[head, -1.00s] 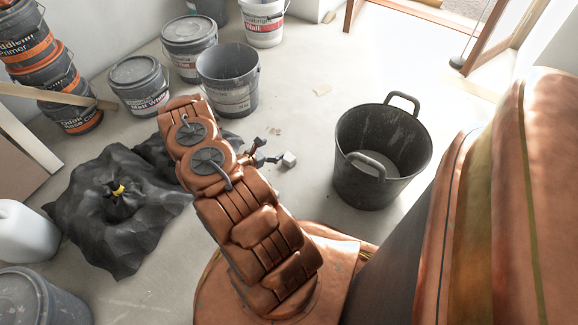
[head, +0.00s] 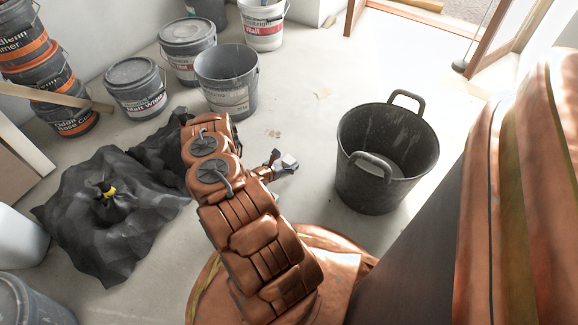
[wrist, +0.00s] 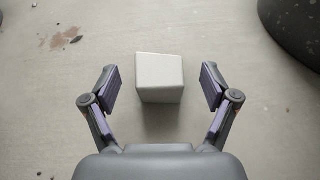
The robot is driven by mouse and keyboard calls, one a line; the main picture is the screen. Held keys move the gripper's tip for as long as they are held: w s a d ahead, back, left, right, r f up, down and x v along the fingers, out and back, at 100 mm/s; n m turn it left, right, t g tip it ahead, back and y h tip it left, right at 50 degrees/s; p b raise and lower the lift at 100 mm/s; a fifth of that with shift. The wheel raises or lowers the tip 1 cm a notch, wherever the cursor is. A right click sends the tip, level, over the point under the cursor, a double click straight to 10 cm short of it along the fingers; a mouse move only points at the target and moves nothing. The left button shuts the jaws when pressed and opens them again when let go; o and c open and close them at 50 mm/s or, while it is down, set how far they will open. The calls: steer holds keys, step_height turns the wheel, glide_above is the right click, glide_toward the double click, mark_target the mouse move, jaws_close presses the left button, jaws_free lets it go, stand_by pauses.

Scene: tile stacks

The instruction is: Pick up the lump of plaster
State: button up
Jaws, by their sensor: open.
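The lump of plaster is a pale grey, roughly cube-shaped block (wrist: 160,78) on the floor in the middle of the wrist view. In the head view the lump (head: 289,161) shows just beyond my gripper (head: 279,163), partly covered by it. My gripper (wrist: 162,86) is open in the wrist view, with one finger on each side of the block. A gap shows between each finger and the block. The block's underside is hidden.
A black two-handled tub (head: 388,155) stands to the right of the lump, and its edge enters the wrist view (wrist: 295,28). Grey buckets (head: 227,82) stand behind. Floor around the lump is clear.

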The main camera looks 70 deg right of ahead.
steer(key=shift+b+x, duration=0.3)
steer(key=shift+x, duration=0.7)
steer(key=c, duration=1.3)
steer(key=shift+r, duration=0.1)
steer(key=shift+c, duration=0.2)
